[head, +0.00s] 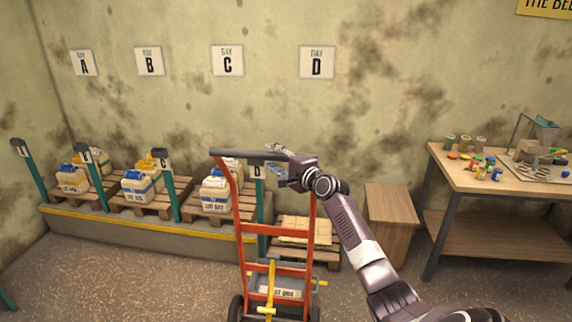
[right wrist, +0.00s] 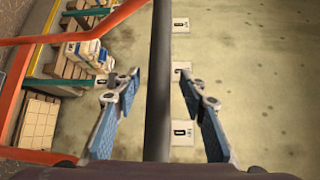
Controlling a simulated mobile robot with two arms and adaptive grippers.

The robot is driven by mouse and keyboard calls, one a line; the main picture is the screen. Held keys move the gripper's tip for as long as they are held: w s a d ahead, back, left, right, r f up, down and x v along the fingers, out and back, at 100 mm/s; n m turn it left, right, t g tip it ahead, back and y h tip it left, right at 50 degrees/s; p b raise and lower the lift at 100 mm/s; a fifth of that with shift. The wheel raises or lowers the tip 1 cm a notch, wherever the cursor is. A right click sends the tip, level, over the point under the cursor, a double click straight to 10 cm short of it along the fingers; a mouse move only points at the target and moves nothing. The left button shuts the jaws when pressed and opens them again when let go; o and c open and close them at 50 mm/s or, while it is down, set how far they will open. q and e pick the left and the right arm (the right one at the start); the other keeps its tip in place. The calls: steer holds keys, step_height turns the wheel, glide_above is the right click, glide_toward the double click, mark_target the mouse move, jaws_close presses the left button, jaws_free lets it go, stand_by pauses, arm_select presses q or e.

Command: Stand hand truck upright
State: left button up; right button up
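The hand truck (head: 274,227) has an orange-red frame and a dark handle bar (head: 232,153) across its top. It stands in front of me with its wheels on the floor; I cannot tell exactly how far it tilts. A labelled load with yellow parts (head: 282,293) shows low on it. My right gripper (head: 277,160) is at the right part of the handle bar. In the right wrist view the bar (right wrist: 158,120) runs between the two spread fingers of the gripper (right wrist: 160,78), with a gap on each side. My left gripper is not in view.
A wooden cabinet (head: 391,220) and a workbench (head: 470,175) with small coloured items are on the right. Open floor (head: 130,285) lies to the left.

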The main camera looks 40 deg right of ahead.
steer(key=s, duration=0.7)
steer(key=shift+s+a+r, duration=0.2)
steer(key=shift+a+r, duration=0.15)
steer(key=shift+a, duration=0.05)
steer(key=shift+f, duration=0.1)
